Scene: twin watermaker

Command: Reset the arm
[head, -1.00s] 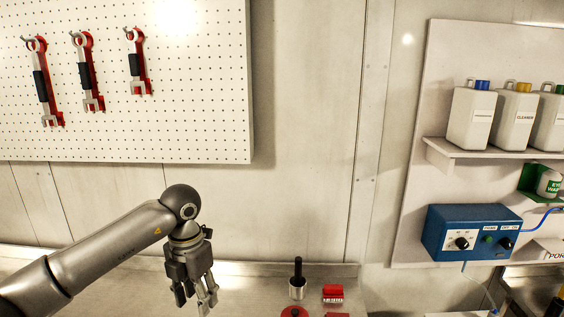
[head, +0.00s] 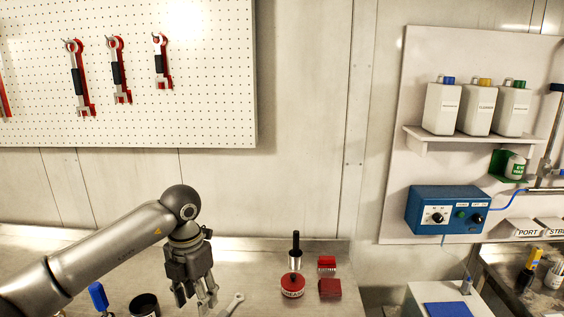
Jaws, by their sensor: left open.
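My left arm comes in from the left, bent at a rounded joint. Its left gripper (head: 196,294) hangs down over the left part of the metal bench (head: 253,262). Its fingers are apart, with nothing seen between them. A small wrench-like tool (head: 233,303) lies on the bench just right of the fingertips; the lower part of it is cut off by the frame. My right gripper does not show.
A red round tin (head: 292,286), a black-handled cup (head: 295,256) and red blocks (head: 329,288) stand right of the gripper. A blue-handled tool (head: 98,296) and dark cup (head: 144,305) are near the arm. Wrenches hang on the pegboard (head: 210,80). A blue control box (head: 447,209) is right.

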